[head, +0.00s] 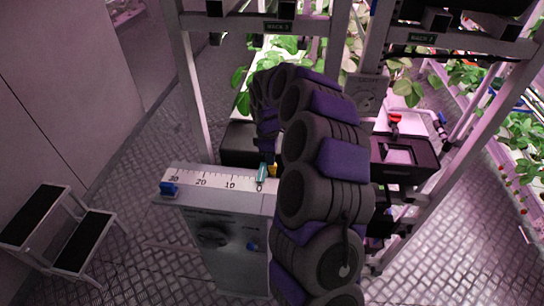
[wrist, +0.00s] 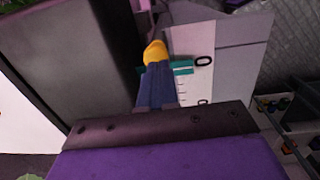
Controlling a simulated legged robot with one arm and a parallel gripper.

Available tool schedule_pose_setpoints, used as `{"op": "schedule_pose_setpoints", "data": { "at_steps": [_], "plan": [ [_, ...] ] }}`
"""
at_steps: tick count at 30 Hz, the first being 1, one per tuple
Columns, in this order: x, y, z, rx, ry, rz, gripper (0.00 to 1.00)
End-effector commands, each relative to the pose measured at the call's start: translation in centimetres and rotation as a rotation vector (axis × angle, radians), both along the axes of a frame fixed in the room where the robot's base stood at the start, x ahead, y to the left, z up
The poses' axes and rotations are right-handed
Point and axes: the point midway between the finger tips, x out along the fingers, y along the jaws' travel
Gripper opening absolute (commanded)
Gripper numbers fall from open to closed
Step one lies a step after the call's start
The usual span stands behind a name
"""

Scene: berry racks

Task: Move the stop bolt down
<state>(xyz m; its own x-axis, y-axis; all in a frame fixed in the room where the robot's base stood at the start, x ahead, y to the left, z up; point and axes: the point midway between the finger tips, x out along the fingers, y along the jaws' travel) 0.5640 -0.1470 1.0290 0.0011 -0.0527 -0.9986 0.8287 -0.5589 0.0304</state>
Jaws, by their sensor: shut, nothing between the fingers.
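A grey box (head: 228,225) has a white scale (head: 215,181) on top, marked 30 to 0 from left to right. A blue block (head: 169,188) sits at the 30 end. A teal marker (head: 262,172) lies near 0, and it also shows in the wrist view (wrist: 183,68). A yellow piece (head: 273,169) is right beside the teal marker. My gripper (head: 268,157) is shut over the 0 end. In the wrist view, its dark fingers (wrist: 156,78) reach the yellow piece (wrist: 155,52); I cannot tell if they touch. I cannot tell which piece is the stop bolt.
A dark knob (head: 211,236) and a small blue button (head: 252,246) are on the box front. A step stool (head: 62,229) stands at left. Rack posts (head: 194,90) and plants (head: 285,45) are behind. A black crate (head: 405,165) is at right.

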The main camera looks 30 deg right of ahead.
Motion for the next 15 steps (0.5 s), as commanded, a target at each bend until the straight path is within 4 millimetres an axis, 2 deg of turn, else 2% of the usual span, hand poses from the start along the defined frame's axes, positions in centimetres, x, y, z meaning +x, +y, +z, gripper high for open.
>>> {"op": "schedule_pose_setpoints", "data": {
  "at_steps": [1,15],
  "plan": [
    [-0.1,0.3,1.4,-0.002,-0.006,0.001,0.00],
    [-0.2,1.8,11.2,-0.013,-0.017,0.001,0.00]
  ]
}}
